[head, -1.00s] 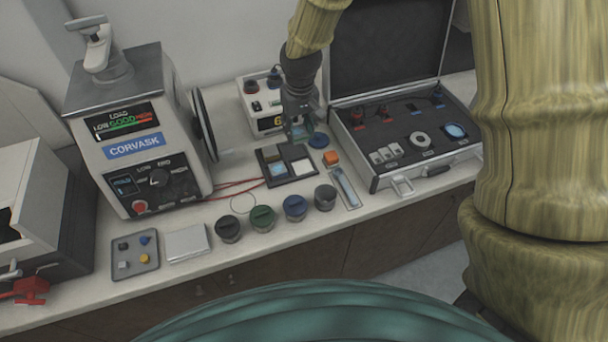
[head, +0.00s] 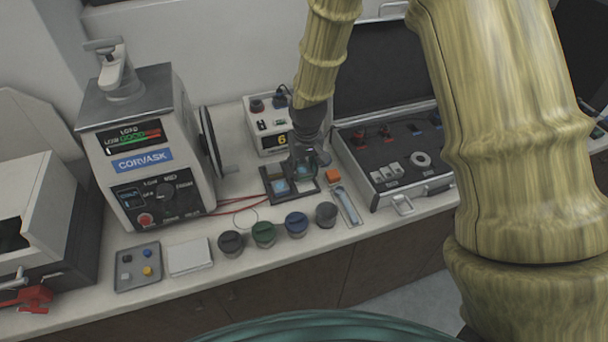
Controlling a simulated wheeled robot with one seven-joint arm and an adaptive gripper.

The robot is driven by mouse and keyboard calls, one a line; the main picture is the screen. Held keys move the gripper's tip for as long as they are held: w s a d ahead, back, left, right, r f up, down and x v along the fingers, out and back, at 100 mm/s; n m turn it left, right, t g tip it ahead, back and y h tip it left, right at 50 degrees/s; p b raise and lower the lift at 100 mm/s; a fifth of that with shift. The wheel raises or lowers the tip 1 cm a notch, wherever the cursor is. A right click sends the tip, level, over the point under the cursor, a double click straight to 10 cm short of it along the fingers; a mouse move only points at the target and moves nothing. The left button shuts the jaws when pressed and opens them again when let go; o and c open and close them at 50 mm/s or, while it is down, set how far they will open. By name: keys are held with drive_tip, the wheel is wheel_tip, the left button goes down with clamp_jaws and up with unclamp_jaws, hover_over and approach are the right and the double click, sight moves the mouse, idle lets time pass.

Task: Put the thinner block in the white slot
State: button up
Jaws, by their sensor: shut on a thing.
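The dark slotted tray (head: 268,174) lies on the bench in the head view, with a light blue square (head: 280,187) in its front left part. My gripper (head: 303,174) points down over the tray's right part. It is shut on a small block, mostly hidden by the fingers; its thickness cannot be judged. The white slot is largely hidden behind my gripper. Whether the held block touches the tray cannot be told. An orange block (head: 333,176) lies just right of the tray.
A grey CORVASK machine (head: 150,150) stands left, with red wires running toward the tray. A white box with a yellow display (head: 270,135) stands behind. An open case (head: 385,200) is at right. Several round dark pots, including a blue one (head: 296,224), line the front.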

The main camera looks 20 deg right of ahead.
sight(305, 171)
drive_tip(key=shift+f+p, duration=0.5)
drive_tip(key=shift+f, duration=1.4)
drive_tip(key=shift+f, duration=0.15)
drive_tip(key=o, duration=1.3)
drive_tip(key=shift+s+r+b, duration=0.25)
drive_tip(key=shift+r+b, duration=0.2)
drive_tip(key=shift+r, duration=1.6)
drive_tip(key=shift+s+r+b, duration=0.2)
drive_tip(key=shift+r+b, duration=0.25)
drive_tip(key=shift+r, duration=1.55)
drive_tip(key=shift+s+r+b, duration=0.25)
drive_tip(key=shift+r+b, duration=0.2)
drive_tip(key=shift+r, duration=1.6)
drive_tip(key=shift+r, duration=0.1)
